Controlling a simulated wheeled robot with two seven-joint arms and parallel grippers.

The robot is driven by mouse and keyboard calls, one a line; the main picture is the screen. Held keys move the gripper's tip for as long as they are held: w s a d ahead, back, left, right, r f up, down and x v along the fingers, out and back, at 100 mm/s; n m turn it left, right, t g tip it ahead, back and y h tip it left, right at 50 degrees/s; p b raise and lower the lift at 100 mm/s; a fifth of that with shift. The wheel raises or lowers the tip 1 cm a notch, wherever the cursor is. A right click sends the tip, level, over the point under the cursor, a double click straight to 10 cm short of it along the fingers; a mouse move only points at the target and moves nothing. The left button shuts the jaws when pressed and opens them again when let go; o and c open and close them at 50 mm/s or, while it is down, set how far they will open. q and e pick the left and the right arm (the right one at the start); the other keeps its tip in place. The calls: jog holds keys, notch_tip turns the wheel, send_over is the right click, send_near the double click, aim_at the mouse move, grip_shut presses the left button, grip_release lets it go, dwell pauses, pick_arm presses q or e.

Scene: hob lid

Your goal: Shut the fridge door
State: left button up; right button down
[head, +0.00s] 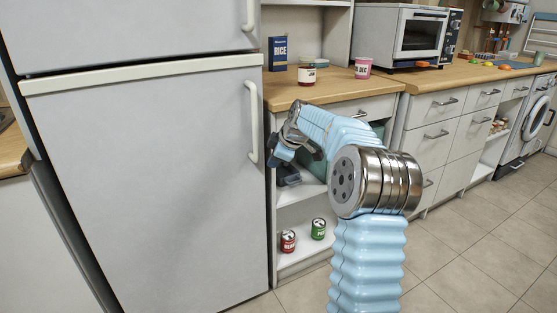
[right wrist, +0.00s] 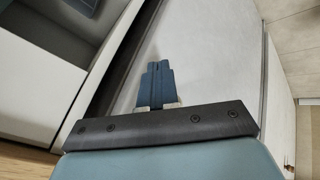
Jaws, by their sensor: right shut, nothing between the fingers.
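The fridge's lower door (head: 150,180) is a large pale grey panel filling the left of the head view. A white vertical handle (head: 252,122) is near its right edge. Its cream top edge shows below the upper door (head: 130,30). I cannot tell for certain whether a small gap stands at its right edge. My right gripper (head: 276,156) is beside that edge, just right of the handle, and points left. In the right wrist view its fingers (right wrist: 157,82) are together and empty before a pale panel (right wrist: 215,55). Contact is unclear. My left gripper is out of view.
A wooden counter (head: 310,92) right of the fridge holds a blue rice box (head: 278,54), a jar (head: 307,74) and a pink cup (head: 363,68). Red (head: 288,241) and green (head: 318,229) cans stand on the open shelf below. Tiled floor (head: 470,240) is clear at right.

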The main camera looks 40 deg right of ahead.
jog(key=s+d+r, duration=0.3)
jog(key=s+r, duration=0.3)
jog(key=r, duration=0.2)
jog(key=w+a+f+m+g+y, duration=0.1)
jog(key=w+a+f, duration=0.2)
jog(key=f, duration=0.6)
jog(key=w+a+f+m+g, duration=0.1)
jog(key=w+a+f+m, duration=0.2)
jog(key=f, duration=0.7)
jog(key=s+a+f+m+g+y, duration=0.1)
jog(key=a+f, duration=0.5)
jog(key=f, duration=0.3)
jog(key=s+a+f+m+g, duration=0.1)
jog(key=a+f, duration=0.5)
jog(key=f, duration=0.3)
jog(key=s+a+f+m+g+y, duration=0.1)
jog(key=s+a+f+m, duration=0.2)
jog(key=s+a+f, duration=1)
jog(key=s+a+f+m+g+y, duration=0.15)
jog(key=s+a+f, duration=0.25)
jog(key=s+a, duration=0.8)
jog(key=shift+n, duration=0.35)
jog(key=w+a+r, duration=0.2)
jog(key=shift+a+r, duration=0.3)
jog(key=shift+r, duration=0.05)
